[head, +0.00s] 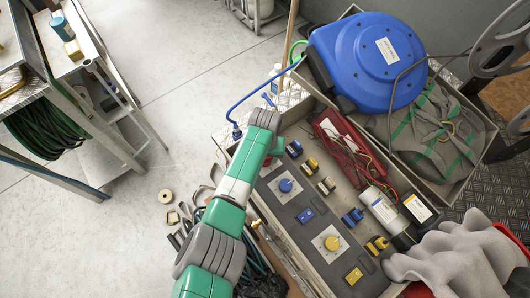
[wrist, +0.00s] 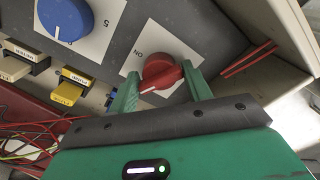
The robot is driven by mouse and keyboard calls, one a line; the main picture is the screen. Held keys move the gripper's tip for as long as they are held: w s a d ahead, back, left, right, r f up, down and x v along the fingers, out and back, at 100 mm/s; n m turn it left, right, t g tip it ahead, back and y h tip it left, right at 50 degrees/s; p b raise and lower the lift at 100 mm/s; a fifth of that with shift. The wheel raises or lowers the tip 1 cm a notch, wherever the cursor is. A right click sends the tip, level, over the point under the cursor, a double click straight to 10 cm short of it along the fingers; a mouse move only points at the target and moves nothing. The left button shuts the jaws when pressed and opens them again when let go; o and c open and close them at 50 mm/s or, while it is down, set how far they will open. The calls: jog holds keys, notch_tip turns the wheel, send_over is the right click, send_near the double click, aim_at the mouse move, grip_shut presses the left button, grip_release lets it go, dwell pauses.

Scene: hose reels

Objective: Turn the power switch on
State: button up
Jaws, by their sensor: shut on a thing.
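The power switch is a red rotary knob (wrist: 162,72) on a white plate marked "ON" (wrist: 138,57) in the wrist view. A white line on the knob points to the lower left, away from the "ON" mark. My gripper (wrist: 160,83) has one green finger on each side of the knob and is shut on it. In the head view my green and white arm reaches over the far left end of the control panel (head: 285,215). There the arm hides most of the switch and the fingertips.
A blue knob (head: 286,186) and a yellow knob (head: 332,243) sit along the panel. Blue and yellow connectors (head: 326,186) and red wires lie beside them. A blue hose reel (head: 367,60) stands behind. Grey gloves (head: 455,262) lie at the right. Open floor (head: 190,60) is to the left.

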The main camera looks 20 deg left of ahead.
jog(key=m, duration=1.2)
jog(key=shift+m, duration=0.3)
dwell(0.4)
jog(key=o, duration=0.7)
jog(key=shift+r+p, duration=1.7)
jog(key=shift+r, duration=2.25)
